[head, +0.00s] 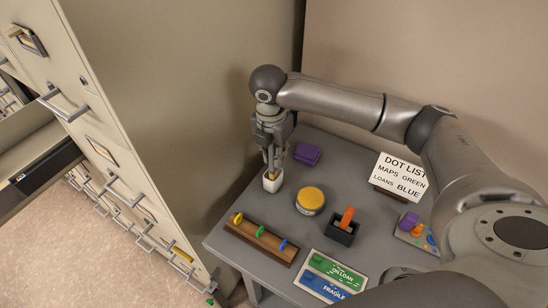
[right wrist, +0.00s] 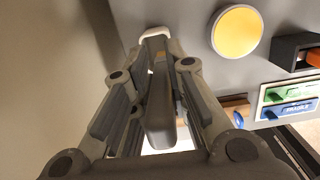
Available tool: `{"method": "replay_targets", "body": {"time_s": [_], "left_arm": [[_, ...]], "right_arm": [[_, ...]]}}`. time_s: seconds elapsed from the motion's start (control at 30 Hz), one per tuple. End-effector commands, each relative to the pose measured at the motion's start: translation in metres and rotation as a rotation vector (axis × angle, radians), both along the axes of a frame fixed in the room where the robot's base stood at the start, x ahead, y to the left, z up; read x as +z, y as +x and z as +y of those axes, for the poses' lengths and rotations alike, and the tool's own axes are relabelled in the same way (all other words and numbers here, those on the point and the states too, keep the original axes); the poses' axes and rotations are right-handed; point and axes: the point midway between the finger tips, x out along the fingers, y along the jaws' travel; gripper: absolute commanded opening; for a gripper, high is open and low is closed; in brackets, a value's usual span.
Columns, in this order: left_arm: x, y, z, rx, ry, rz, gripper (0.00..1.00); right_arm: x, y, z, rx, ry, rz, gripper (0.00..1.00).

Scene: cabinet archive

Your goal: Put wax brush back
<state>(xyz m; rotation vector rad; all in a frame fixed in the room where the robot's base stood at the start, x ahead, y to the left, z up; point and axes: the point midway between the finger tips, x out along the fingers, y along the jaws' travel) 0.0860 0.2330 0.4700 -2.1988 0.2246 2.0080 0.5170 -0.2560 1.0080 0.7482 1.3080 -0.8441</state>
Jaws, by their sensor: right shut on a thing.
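My right gripper (head: 270,168) points down at the back left of the grey table. It is shut on the wax brush (head: 271,177), a thin tan stick mostly hidden by the fingers. The brush's lower end is at the mouth of a small white pot (head: 272,186); I cannot tell whether it touches the bottom. In the right wrist view the gripper (right wrist: 158,60) fills the middle, and a white edge of the pot (right wrist: 155,32) shows beyond the fingertips. My left gripper is not in view.
A yellow-lidded tin (head: 310,198), purple block (head: 307,154), black holder (head: 342,233) with an orange item, wooden rack (head: 262,243) with coloured tags, and sign (head: 400,175) stand on the table (head: 335,160). Filing cabinets (head: 170,100) rise close on the left.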

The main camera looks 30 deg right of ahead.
Motion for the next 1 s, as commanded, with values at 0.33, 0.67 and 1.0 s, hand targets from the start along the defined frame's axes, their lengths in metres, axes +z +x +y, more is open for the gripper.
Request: {"method": "replay_targets", "body": {"time_s": [0.33, 0.67, 1.0], "left_arm": [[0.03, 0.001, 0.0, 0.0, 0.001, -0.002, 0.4], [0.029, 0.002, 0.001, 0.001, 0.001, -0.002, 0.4], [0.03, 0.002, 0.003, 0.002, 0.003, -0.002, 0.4]], "right_arm": [[-0.03, 0.007, 0.0, 0.001, -0.001, 0.003, 0.0], [-0.036, 0.007, 0.0, 0.001, 0.0, 0.0, 0.0], [-0.036, 0.007, 0.0, 0.001, 0.0, 0.0, 0.37]]}}
